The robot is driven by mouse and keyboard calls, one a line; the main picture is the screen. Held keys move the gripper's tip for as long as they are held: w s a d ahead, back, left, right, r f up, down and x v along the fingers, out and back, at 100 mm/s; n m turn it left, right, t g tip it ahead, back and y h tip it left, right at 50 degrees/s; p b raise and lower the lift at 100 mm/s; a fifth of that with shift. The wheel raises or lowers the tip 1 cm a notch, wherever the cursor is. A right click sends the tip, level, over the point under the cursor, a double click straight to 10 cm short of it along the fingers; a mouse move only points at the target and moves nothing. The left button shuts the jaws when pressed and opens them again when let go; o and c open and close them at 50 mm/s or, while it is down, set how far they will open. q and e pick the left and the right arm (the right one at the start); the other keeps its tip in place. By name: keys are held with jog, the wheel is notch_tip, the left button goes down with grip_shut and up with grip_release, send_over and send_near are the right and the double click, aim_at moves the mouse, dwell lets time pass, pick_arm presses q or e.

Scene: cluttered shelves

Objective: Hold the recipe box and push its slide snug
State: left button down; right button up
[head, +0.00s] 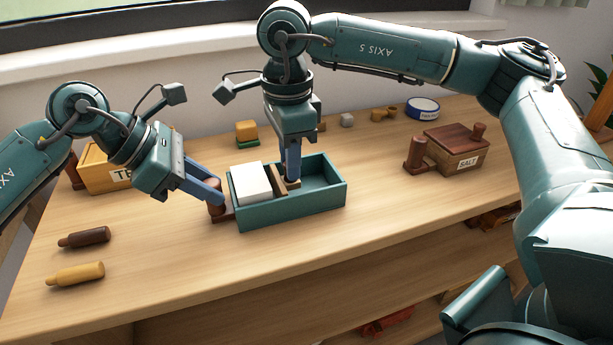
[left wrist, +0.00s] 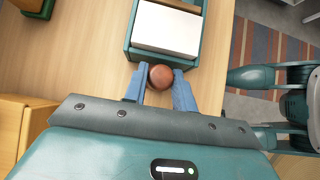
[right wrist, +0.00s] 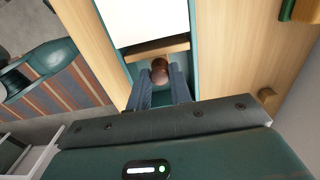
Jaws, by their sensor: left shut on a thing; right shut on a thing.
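The teal recipe box (head: 308,204) is an open tray on the wooden counter. A white block of cards (head: 251,182) fills its left part. A wooden slide (head: 279,180) stands upright beside the cards; a narrow dark line shows between them in the right wrist view, where the slide (right wrist: 158,51) also appears. My left gripper (head: 219,199) is shut on the round brown handle (left wrist: 160,76) at the box's left end. My right gripper (head: 293,179) reaches down into the box, shut on the slide's brown knob (right wrist: 159,70). The box's right part is empty.
A wooden salt box (head: 457,150) with a brown post stands to the right. A labelled yellow box (head: 103,168) stands behind my left arm. Two small bottles (head: 84,237) lie at front left. A round tin (head: 422,108) and small blocks sit at the back. The counter in front is clear.

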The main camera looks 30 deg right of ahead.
aim_at(284, 164)
jog(key=shift+w+a, duration=0.1)
jog(key=shift+a, duration=0.4)
dwell(0.3)
jog(key=o, duration=1)
jog(key=shift+r, duration=0.1)
notch_tip(284, 164, up, 12)
